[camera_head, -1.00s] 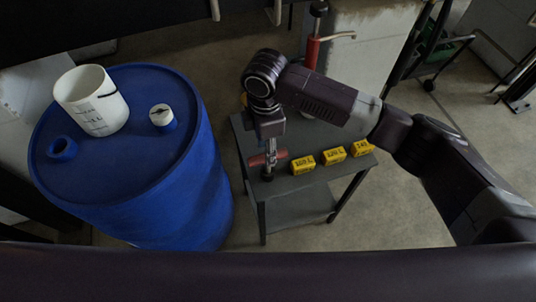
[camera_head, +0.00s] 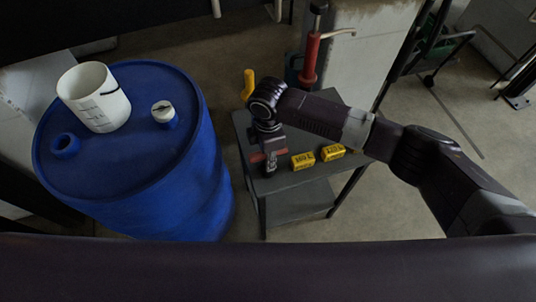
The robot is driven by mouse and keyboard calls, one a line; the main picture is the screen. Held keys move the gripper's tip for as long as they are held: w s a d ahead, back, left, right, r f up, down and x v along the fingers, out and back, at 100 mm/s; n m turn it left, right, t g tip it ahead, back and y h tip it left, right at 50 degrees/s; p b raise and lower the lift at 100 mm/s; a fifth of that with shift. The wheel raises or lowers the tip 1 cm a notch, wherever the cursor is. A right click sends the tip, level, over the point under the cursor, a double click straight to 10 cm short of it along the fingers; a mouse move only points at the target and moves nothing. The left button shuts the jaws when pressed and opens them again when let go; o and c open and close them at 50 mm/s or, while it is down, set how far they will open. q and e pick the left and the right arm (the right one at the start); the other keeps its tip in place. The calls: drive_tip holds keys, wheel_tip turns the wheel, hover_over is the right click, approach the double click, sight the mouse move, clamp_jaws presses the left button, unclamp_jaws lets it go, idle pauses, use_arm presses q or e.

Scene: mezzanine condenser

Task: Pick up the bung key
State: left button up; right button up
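A small red-handled tool (camera_head: 257,158), which looks like the bung key, is at the left part of the grey side table, partly hidden by my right gripper. My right arm comes in from the right, and its gripper (camera_head: 270,166) points down over the table at the red handle. The fingers are small and dark, and I cannot tell whether they are closed on the handle or only around it. My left gripper is not in view.
A blue drum (camera_head: 190,160) stands left of the table (camera_head: 300,190), with a white jug (camera_head: 93,97) and a white-topped cap (camera_head: 163,112) on top. Yellow blocks (camera_head: 303,160) lie right of the gripper. A red pump-like tool (camera_head: 311,58) stands behind the table.

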clamp_jaws()
